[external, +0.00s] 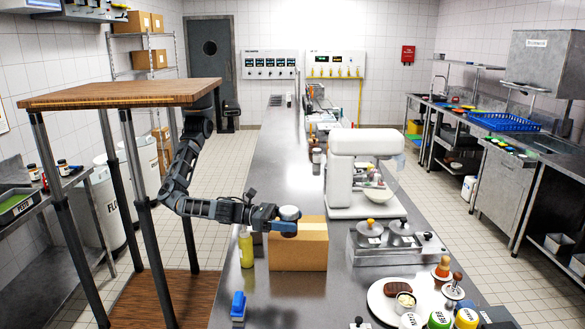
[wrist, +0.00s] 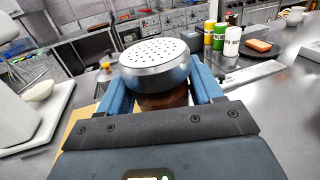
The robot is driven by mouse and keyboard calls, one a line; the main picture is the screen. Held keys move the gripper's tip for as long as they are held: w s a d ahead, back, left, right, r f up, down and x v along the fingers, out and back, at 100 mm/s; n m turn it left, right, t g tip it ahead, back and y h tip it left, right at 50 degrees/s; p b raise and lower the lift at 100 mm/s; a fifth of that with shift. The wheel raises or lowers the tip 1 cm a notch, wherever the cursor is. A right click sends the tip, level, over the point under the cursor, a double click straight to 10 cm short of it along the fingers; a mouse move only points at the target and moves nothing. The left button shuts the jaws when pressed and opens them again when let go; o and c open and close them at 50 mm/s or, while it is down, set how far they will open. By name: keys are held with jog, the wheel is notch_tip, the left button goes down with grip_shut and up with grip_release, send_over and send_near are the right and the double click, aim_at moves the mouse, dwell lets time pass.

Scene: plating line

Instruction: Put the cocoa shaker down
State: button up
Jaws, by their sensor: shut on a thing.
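The cocoa shaker (wrist: 155,62) has a silver perforated lid and a brown body. In the wrist view it sits between the blue fingers of my gripper (wrist: 160,98), which is shut on it. In the external view the shaker's pale top (external: 289,212) shows at my gripper (external: 284,222), which is above the left part of a cardboard box (external: 298,248) on the steel counter (external: 240,282). The shaker's lower part is hidden by the gripper. I cannot tell whether it touches the box.
A yellow-green bottle (external: 246,248) stands left of the box. A white stand mixer (external: 352,172) is behind right. Lidded steel containers (external: 372,232) and a white plate (external: 382,303) are to the right. A blue item (external: 238,306) is near the front edge. Counter in front of the box is clear.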

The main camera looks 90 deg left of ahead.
jog(key=s+d+f+m+g+h+b, duration=0.15)
jog(key=s+d+f+h+b, duration=0.35)
jog(key=s+d, duration=0.65)
jog(key=shift+m+y, duration=0.45)
jog(key=shift+y, duration=0.25)
jog(key=w+a+f, duration=0.1)
jog(key=w+f, duration=0.1)
jog(key=w, duration=0.1)
jog(key=w+a+f+p, duration=0.1)
jog(key=w+f, duration=0.1)
jog(key=f, duration=0.1)
jog(key=w+a+f+p, duration=0.1)
jog(key=w+a+f, duration=0.1)
jog(key=w+f, duration=0.1)
jog(key=shift+w+a, duration=0.1)
jog(key=shift+w, duration=0.2)
jog(key=shift+w+f, duration=0.15)
jog(key=shift+f+b, duration=0.45)
jog(key=shift+f, duration=1.4)
jog(key=shift+f, duration=0.15)
jog(key=o, duration=1.2)
